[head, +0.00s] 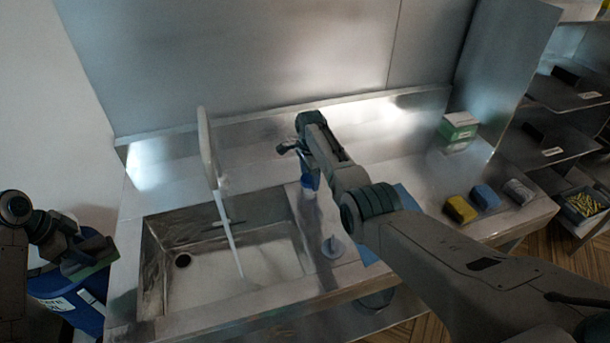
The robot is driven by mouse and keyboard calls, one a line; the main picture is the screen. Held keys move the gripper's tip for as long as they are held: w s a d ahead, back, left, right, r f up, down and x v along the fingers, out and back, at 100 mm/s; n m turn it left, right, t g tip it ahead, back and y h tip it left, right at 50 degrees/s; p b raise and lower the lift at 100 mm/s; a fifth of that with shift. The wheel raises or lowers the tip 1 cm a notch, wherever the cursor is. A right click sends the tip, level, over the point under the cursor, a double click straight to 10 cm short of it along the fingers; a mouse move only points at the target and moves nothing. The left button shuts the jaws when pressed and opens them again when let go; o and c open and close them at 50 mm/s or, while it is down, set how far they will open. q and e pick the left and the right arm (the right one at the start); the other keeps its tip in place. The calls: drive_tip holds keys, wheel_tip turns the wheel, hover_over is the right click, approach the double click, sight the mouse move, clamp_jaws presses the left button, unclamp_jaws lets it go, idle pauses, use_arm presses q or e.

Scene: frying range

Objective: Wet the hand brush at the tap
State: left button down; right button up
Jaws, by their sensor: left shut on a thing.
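The tap (207,145) stands behind the sink as a tall pale column. A thin white stream (228,235) runs from it down into the steel sink basin (205,270). My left gripper (88,257) is left of the sink, low over a blue bin, and apart from the stream. It is shut on a dark piece with a green edge, apparently the hand brush (92,264), mostly hidden by the gripper. My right gripper (291,150) is above the counter behind the sink's right corner, close to a blue bottle (309,181). Its fingers are too small to judge.
The blue bin (82,308) stands left of the counter. Yellow (460,209), blue (486,197) and grey (518,192) blocks and a green-white box (458,130) stand on the right counter. My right arm crosses the counter's front.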

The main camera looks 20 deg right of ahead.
sight(309, 178)
use_arm(q)
wheel_tip(309, 178, down, 4)
drive_tip(key=b, duration=0.3)
drive_tip(key=shift+b, duration=0.4)
use_arm(e)
wheel_tip(309, 178, up, 12)
